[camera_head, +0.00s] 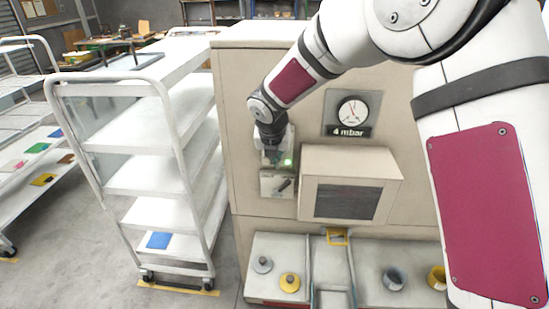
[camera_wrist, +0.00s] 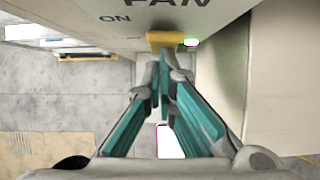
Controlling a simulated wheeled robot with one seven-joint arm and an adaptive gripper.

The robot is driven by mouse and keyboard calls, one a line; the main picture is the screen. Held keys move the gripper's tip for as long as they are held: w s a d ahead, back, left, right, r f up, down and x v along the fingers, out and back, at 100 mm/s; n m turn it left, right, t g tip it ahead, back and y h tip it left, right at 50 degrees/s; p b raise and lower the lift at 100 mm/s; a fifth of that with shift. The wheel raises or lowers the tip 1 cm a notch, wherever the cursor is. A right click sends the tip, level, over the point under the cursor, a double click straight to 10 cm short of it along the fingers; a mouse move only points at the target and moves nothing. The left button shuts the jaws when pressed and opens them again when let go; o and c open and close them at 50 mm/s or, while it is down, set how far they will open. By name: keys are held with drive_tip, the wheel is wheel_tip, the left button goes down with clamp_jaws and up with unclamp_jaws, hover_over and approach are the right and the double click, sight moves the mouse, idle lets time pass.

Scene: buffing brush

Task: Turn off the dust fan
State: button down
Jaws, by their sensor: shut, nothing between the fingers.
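The fan's switch panel is on the front of the beige cabinet (camera_head: 330,64). In the wrist view the words "FAN" and "ON" show on the panel (camera_wrist: 135,10). A green lamp (camera_head: 288,161) is lit there; it also shows in the wrist view (camera_wrist: 191,42). A yellow bar-shaped part (camera_wrist: 165,38), which looks like the switch handle, lies just beyond my fingertips. My gripper (camera_wrist: 162,55) is shut and empty, with its fingertips close to this part; I cannot tell whether they touch. In the head view my gripper (camera_head: 273,150) covers most of the switch.
A plate with a dark lever-like shape (camera_head: 277,185) is just below my gripper. A box with a dark grille (camera_head: 350,170) juts out to the right. A pressure gauge (camera_head: 352,110) is above it. A white shelf cart (camera_head: 160,175) stands left. Trays with parts (camera_head: 262,262) are below.

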drive_tip(key=shift+w+r, duration=0.1)
idle(0.3)
drive_tip(key=shift+r, duration=0.7)
drive_tip(key=s+v, duration=0.1)
drive_tip(key=v, duration=1.2)
drive_tip(key=shift+s+f, duration=0.25)
drive_tip(key=shift+f, duration=0.15)
